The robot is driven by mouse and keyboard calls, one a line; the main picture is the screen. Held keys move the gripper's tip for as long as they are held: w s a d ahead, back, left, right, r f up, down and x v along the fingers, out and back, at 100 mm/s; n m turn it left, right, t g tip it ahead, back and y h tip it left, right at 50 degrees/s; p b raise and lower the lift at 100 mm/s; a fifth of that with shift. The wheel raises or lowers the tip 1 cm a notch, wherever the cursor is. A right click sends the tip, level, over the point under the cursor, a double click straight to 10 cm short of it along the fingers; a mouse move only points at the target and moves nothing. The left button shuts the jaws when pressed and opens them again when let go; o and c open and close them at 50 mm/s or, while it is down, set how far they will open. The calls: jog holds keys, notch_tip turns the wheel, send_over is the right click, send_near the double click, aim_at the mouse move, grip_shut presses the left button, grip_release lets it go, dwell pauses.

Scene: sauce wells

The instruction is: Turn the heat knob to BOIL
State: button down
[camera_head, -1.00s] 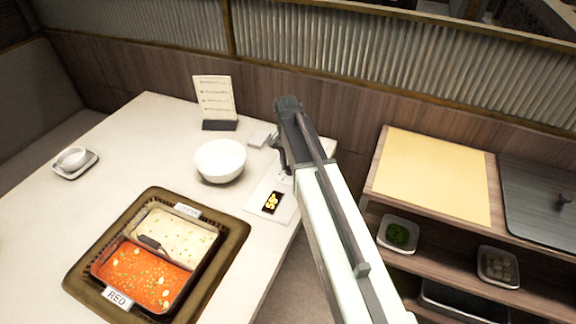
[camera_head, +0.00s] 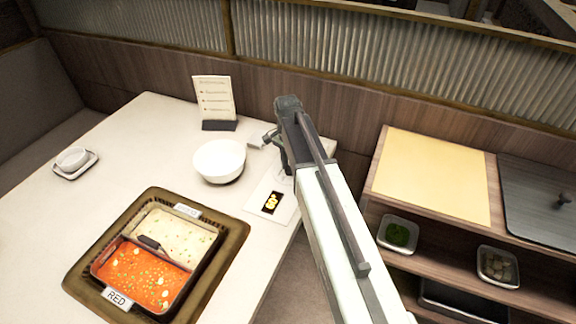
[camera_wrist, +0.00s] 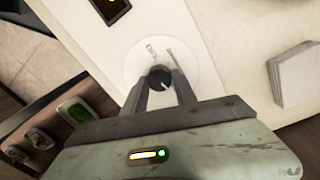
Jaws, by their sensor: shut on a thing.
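The dark round heat knob (camera_wrist: 160,77) sits on a pale round dial (camera_wrist: 138,65) in the wrist view. A pale mark shows on the knob, but I cannot read its setting, and the small dial markings are illegible. My gripper (camera_wrist: 164,84) has its two fingers around the knob, one on each side, shut on it. In the head view my gripper (camera_head: 279,152) is over the far end of the white control panel (camera_head: 258,213) at the table's right edge. It hides the knob there. A lit yellow display (camera_head: 271,202) is on the panel.
A white bowl (camera_head: 220,158) stands left of my gripper, with a menu stand (camera_head: 214,100) behind it. The two-part pot (camera_head: 198,258) is at the front. A side shelf (camera_head: 377,167) stands right of the table. A white stack (camera_wrist: 298,75) lies near the panel.

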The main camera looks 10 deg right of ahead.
aim_at(288, 167)
jog(key=shift+a, duration=0.2)
jog(key=c, duration=1)
grip_release()
jog(key=shift+d+r, duration=0.1)
jog(key=r+p, duration=0.7)
jog(key=p, duration=0.1)
jog(key=shift+w+r, duration=0.2)
jog(key=shift+r, duration=0.2)
jog(key=shift+f, duration=0.15)
